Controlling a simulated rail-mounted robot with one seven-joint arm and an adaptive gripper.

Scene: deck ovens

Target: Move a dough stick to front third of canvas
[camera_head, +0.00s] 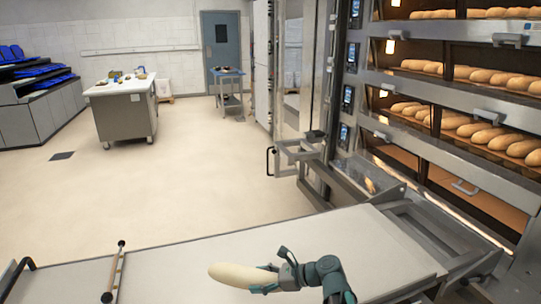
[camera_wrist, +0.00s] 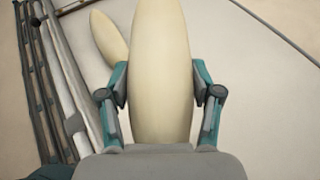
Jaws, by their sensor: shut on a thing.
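A pale dough stick (camera_head: 235,275) is in my gripper (camera_head: 275,275), above the light canvas (camera_head: 180,268) near the bottom of the head view. The stick points left from the fingers. In the wrist view, the dough stick (camera_wrist: 160,65) stands upright in the picture between the two fingers of my gripper (camera_wrist: 160,90), which press on its sides. A second pale, rounded shape (camera_wrist: 106,36), which looks like another dough stick, shows behind it on the left, partly hidden. I cannot tell how high the held stick is above the canvas.
A bar with dark end knobs (camera_head: 116,272) crosses the canvas at the left. The deck ovens (camera_head: 450,95) on the right hold rows of loaves. A metal frame (camera_head: 430,225) lies beside the canvas's right end. A worktable (camera_head: 122,88) stands far back over open floor.

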